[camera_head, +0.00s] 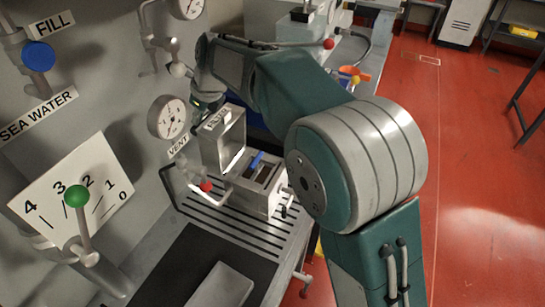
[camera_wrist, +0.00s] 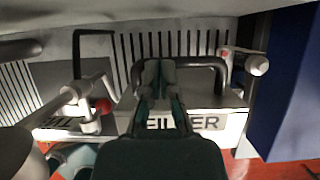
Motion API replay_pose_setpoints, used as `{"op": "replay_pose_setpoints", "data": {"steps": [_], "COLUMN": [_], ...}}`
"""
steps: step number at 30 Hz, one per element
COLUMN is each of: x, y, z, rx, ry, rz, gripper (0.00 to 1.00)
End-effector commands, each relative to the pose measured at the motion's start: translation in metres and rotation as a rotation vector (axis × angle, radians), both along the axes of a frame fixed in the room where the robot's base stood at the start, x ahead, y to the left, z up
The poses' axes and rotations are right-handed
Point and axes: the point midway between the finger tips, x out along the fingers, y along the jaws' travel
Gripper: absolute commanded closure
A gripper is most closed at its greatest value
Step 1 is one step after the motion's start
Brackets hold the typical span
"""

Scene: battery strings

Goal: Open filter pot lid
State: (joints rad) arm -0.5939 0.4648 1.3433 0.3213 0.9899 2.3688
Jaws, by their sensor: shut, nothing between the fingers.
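The filter pot (camera_head: 262,203) is a grey metal box on the slotted bench in the head view. Its lid (camera_head: 228,140) stands raised at the back left edge, and the pot's top is open with a blue piece inside. In the head view the fingertips are hidden.
A red-knobbed lever (camera_head: 206,186) stands just left of the pot. A gauge (camera_head: 168,117) and VENT label are on the wall behind. A green-knobbed lever (camera_head: 76,197) is at left. A blue panel (camera_wrist: 288,85) borders the wrist view's right side.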

Motion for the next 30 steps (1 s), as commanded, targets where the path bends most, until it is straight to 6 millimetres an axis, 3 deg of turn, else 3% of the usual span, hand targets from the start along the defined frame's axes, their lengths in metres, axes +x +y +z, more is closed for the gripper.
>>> {"op": "replay_pose_setpoints", "data": {"steps": [13,24,30], "x": [0.0,-0.006,-0.008], "y": [0.0,-0.029,-0.034], "z": [0.004,0.055,0.068], "rx": [0.002,0.006,0.004], "ry": [-0.005,-0.006,-0.004], "rz": [-0.001,-0.004,-0.002], "gripper": [1.0,1.0,1.0]}}
